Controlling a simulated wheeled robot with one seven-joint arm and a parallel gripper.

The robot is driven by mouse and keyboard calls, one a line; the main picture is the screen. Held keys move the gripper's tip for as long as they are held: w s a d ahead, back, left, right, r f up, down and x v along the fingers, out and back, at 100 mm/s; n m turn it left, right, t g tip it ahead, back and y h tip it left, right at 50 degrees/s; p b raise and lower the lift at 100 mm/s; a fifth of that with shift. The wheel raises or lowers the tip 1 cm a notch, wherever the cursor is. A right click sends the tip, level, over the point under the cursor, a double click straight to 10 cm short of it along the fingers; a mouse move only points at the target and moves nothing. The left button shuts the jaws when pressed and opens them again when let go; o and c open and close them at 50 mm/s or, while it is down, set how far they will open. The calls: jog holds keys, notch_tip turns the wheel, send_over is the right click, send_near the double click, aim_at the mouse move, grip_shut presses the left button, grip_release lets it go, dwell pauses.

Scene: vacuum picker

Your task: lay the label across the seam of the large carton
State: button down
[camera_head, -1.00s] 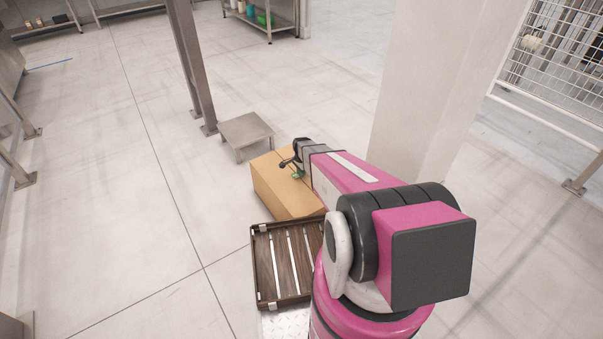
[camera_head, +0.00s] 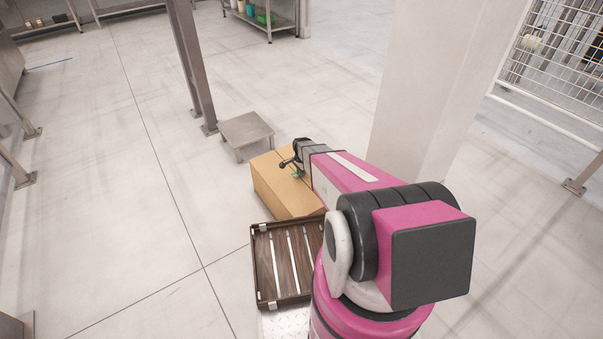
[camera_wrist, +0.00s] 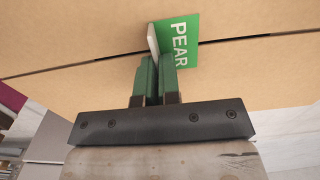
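The large carton (camera_head: 285,192) is a brown box on the floor, left of my arm. Its dark seam (camera_wrist: 250,35) runs across the wrist view. The label (camera_wrist: 181,42) is a green piece reading PEAR, with a grey upright tab (camera_wrist: 153,38) on its left side. It spans both sides of the seam and covers part of it. I cannot tell whether it touches the carton everywhere. My gripper (camera_wrist: 158,62) has its green fingers closed around the tab. In the head view, my gripper (camera_head: 296,168) is over the carton's top, with a bit of green below.
A brown slatted tray (camera_head: 253,262) stands just in front of the carton. A low metal stool (camera_head: 246,129) is behind it. A pale pillar (camera_head: 430,80) rises to the right, close to my arm. The floor on the left is open.

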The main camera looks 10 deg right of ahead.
jog(key=c, duration=1.2)
grip_release()
jog(key=shift+c, duration=0.2)
jog(key=o, duration=0.7)
jog(key=shift+r, duration=0.15)
jog(key=shift+r, duration=3.9)
